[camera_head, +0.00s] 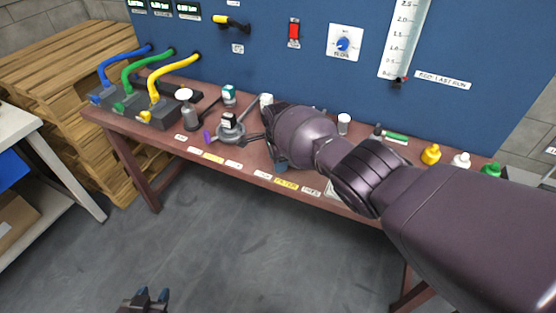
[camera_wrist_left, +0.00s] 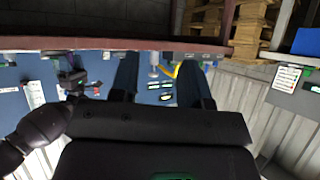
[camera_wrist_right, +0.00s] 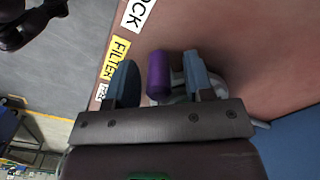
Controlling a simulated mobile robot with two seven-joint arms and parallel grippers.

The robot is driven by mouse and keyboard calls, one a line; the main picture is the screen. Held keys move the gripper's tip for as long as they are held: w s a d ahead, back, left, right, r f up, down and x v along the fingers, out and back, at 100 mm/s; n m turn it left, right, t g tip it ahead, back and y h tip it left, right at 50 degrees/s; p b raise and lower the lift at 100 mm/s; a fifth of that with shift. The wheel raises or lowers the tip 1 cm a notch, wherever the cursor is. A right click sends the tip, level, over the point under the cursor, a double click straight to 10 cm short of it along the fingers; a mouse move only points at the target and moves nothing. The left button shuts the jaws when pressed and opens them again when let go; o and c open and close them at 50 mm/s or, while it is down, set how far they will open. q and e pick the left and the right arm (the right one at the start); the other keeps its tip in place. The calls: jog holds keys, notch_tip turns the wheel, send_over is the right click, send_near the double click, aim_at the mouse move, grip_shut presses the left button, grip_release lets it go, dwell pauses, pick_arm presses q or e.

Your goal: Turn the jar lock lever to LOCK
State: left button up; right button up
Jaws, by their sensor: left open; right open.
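The jar lock lever shows as a purple knob (camera_head: 207,137) at the left of a round grey jar base (camera_head: 230,134) on the bench. In the right wrist view the purple knob (camera_wrist_right: 158,76) appears between the two fingers, with grey metal behind it. My right gripper (camera_head: 244,127) is open beside the jar base, partly hidden by its own arm. I cannot tell contact or depth to the knob. A white label (camera_wrist_right: 136,12), partly cut off, ends in "OCK". My left gripper (camera_head: 150,296) is open and empty, low in front of the bench.
Blue, green and yellow hoses (camera_head: 174,62) run to grey blocks at the bench's left. A grey canister (camera_head: 190,108) stands left of the jar base. Small coloured bottles (camera_head: 431,154) stand at the right. The floor (camera_head: 230,235) before the bench is clear.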

notch_tip(320, 180, up, 9)
jog(key=p, duration=0.4)
jog(key=shift+r, duration=0.1)
jog(key=shift+r+p, duration=0.35)
jog(key=shift+r, duration=0.35)
